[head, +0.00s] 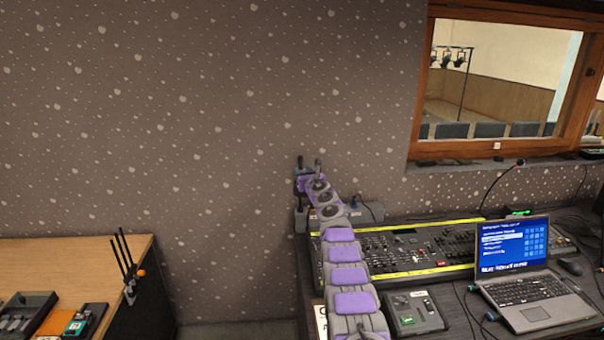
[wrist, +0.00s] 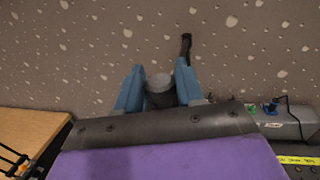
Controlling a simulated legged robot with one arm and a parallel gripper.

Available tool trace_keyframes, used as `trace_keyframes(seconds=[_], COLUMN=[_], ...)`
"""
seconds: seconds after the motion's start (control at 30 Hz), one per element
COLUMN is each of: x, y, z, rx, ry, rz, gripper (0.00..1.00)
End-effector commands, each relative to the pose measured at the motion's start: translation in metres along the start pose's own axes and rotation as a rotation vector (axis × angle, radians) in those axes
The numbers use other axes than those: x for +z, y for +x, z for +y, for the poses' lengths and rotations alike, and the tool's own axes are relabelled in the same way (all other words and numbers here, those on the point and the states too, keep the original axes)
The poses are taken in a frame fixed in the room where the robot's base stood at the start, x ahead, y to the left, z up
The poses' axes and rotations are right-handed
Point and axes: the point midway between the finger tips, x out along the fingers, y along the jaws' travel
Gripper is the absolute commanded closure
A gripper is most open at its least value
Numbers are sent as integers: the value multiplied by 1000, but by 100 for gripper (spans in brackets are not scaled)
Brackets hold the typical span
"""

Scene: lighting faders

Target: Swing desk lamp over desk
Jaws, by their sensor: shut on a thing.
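The desk lamp shows only in part, as dark grey pieces (head: 318,162) by the wall at the desk's back left corner, beyond my purple and grey arm. In the wrist view the blue fingers of my gripper (wrist: 160,76) stand on both sides of a round grey-topped dark part of the lamp (wrist: 159,84) and are closed on it. A thin dark stalk (wrist: 186,46) rises just behind the right finger. In the head view my gripper (head: 307,172) is small and mostly hidden by the arm. The lamp's full shape cannot be made out.
The desk holds a lighting console (head: 405,250) with yellow edges, a small control box (head: 416,312), an open laptop (head: 525,285) and a gooseneck (head: 497,185). A wooden table (head: 75,258) with devices stands left, across a gap. A wall (head: 200,120) and window (head: 505,70) lie behind.

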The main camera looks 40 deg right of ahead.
Motion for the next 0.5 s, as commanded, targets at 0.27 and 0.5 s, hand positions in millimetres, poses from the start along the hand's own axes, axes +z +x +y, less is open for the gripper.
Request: trace_keyframes(seconds=[0.27,0.5], x=[3,1], y=[0,1], z=[-2,-3], rx=[29,44], ry=[-2,1], rz=[-5,-2], gripper=[100,100])
